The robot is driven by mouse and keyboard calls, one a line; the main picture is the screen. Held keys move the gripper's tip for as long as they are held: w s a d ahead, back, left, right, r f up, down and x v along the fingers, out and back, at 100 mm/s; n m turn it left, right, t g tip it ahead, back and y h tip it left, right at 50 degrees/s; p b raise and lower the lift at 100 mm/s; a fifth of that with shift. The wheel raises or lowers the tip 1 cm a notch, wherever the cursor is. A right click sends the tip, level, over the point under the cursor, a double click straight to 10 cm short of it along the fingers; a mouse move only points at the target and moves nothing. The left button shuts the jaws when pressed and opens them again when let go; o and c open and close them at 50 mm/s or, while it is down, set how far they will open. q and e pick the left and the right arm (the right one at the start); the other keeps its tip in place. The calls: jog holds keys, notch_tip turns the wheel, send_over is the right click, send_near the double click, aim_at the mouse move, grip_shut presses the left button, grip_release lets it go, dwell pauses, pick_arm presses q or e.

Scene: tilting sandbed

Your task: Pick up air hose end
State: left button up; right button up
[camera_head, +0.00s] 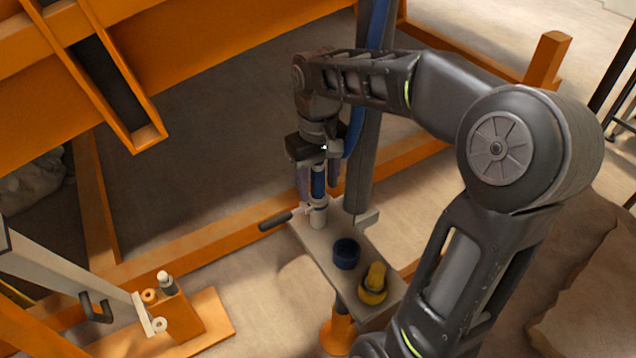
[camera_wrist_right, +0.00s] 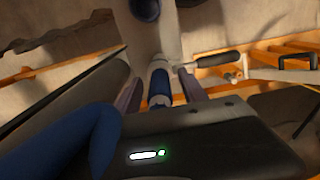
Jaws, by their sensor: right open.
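A blue cylinder, which looks like the air hose end (camera_head: 319,183), stands upright on a pale valve fitting (camera_head: 318,214) at the far end of a small grey shelf. My right gripper (camera_head: 318,180) points down over it from above, its fingers on either side. In the right wrist view the blue hose end (camera_wrist_right: 160,88) also shows between the two open fingers (camera_wrist_right: 162,92). Its top is hidden by the gripper body, and I cannot tell whether the fingers touch it. A thick blue hose (camera_head: 378,25) runs down behind my right arm. My left gripper is out of view.
The grey shelf (camera_head: 303,238) also bears a dark blue cap (camera_head: 346,252) and a yellow fitting (camera_head: 374,283). A black-handled lever (camera_head: 275,221) sticks out left from the valve. A grey post (camera_head: 362,185) stands just right of the gripper. Orange frame beams (camera_head: 215,240) lie around it.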

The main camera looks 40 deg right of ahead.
dwell(0.3)
grip_shut()
dwell(0.4)
